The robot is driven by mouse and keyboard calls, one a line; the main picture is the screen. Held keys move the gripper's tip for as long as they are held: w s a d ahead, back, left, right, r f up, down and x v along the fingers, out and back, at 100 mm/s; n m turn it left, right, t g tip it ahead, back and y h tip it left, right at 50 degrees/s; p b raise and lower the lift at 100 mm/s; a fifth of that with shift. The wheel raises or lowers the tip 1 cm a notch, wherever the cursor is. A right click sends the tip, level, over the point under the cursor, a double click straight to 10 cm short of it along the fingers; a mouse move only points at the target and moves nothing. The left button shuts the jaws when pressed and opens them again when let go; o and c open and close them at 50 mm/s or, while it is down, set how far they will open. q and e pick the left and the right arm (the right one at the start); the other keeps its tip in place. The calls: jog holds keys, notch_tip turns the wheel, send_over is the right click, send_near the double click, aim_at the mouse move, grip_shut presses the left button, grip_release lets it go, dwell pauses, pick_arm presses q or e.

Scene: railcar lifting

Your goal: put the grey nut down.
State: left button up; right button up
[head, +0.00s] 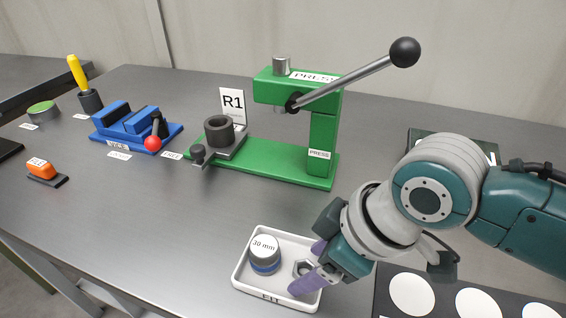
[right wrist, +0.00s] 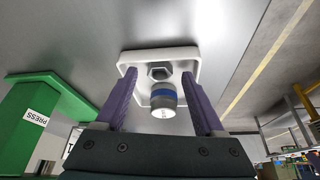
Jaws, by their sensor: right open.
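The grey nut (head: 302,268) lies in the white tray (head: 242,281), right of the 30 mm cylinder (head: 265,256) with its blue band. My right gripper (head: 311,266) is open, its purple fingers over the tray's right part, partly hiding the nut. In the right wrist view the nut (right wrist: 159,72) shows between the two open fingers (right wrist: 158,80) and apart from both, with the cylinder (right wrist: 163,97) nearer the camera. My left gripper is not in view.
A green press (head: 320,140) with a long black-knobbed lever stands behind the tray. A blue vice (head: 130,127) and an orange item (head: 41,168) are at left. A dark board with white discs (head: 411,293) lies right of the tray. The table left of the tray is clear.

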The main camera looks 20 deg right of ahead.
jog(key=p+v, duration=0.3)
jog(key=v, duration=0.8)
jog(key=s+d+m+h, duration=0.3)
jog(key=s+m, duration=0.3)
jog(key=s, duration=0.6)
jog(key=shift+s+d+r+m, duration=0.15)
jog(key=shift+d+r+m, duration=0.25)
jog(key=shift+d+r, duration=0.15)
notch_tip(320, 180, up, 38)
jog(key=p, duration=3.8)
jog(key=shift+r, duration=0.2)
